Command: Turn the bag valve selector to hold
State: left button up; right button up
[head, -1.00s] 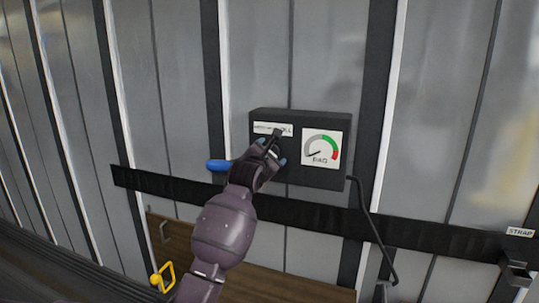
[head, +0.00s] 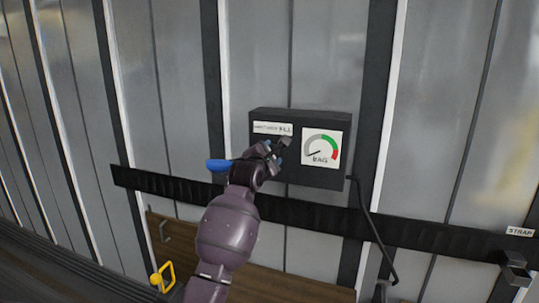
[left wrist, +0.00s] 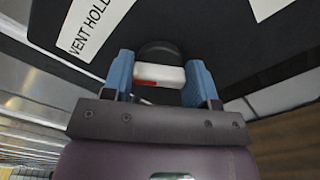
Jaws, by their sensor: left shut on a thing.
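A dark control box (head: 262,116) on the wall carries a white label strip (head: 272,128) above the valve selector. In the left wrist view the label (left wrist: 97,20) reads VENT and HOLD, cut off after that. The selector (left wrist: 170,78) is a pale bar with a red mark on a round black base. My left gripper (head: 275,150) is at the box front and is shut on the selector, its blue fingers on either side of the bar (left wrist: 160,82). In the head view the gripper hides the selector; which word it points to cannot be told. My right gripper is out of view.
A BAG gauge (head: 322,148) sits right of the gripper, its needle low at the left. A black rail (head: 420,238) crosses the wall below, and a cable (head: 372,225) hangs at right.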

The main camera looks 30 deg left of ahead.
pick_arm(q)
jog(key=m, duration=0.6)
jog(key=shift+f+m, duration=0.15)
jog(key=shift+m, duration=0.15)
dwell(0.5)
jog(key=o, duration=0.9)
jog(key=b+v, duration=0.1)
jog(key=v, duration=0.9)
jog(key=shift+s+d+b, duration=0.25)
jog(key=shift+s+b, duration=0.05)
jog(key=shift+s, duration=0.05)
jog(key=shift+m, duration=0.3)
